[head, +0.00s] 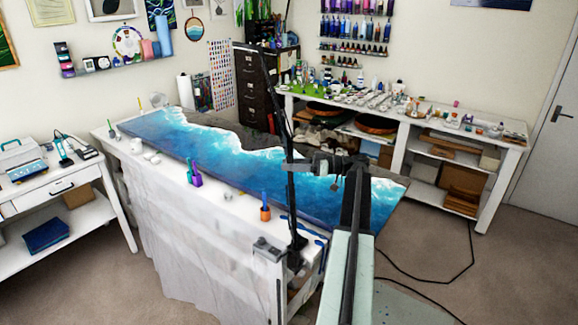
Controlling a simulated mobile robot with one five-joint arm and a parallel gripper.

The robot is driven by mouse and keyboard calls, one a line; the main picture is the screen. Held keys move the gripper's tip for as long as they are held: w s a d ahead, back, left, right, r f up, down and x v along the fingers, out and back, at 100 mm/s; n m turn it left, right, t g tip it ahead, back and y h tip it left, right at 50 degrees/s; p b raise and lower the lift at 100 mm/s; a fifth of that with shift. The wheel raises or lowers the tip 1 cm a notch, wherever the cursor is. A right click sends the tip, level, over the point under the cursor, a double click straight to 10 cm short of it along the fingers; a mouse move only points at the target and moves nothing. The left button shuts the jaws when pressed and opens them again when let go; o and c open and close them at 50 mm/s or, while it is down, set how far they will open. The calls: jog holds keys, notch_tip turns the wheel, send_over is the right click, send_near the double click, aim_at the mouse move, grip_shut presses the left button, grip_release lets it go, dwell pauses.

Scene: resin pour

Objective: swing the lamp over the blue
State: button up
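The blue is a glossy ocean-coloured resin panel (200,145) with white wave edges, lying along the long white table. A black jointed lamp (291,205) stands at the table's near right end. Its lower post rises upright, and its upper arm leans up and left to a thin dark end (246,46) in front of the filing cabinet. My arm reaches up from the bottom of the view, and my gripper (318,165) is at the height of the lamp's middle joint, close to the post. Whether it touches the lamp, and its finger opening, are unclear. My arm hides part of the panel's right end.
Purple (195,172) and orange (265,207) containers stand on the table's near edge. A white workbench (505,135) with bottles and cups runs along the back right. A small white desk (60,175) is at left. Black cables (430,280) lie on the floor at right.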

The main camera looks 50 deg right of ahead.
jog(key=v, duration=0.7)
jog(key=shift+s+d, duration=0.25)
jog(key=shift+s, duration=0.05)
jog(key=shift+f, duration=0.1)
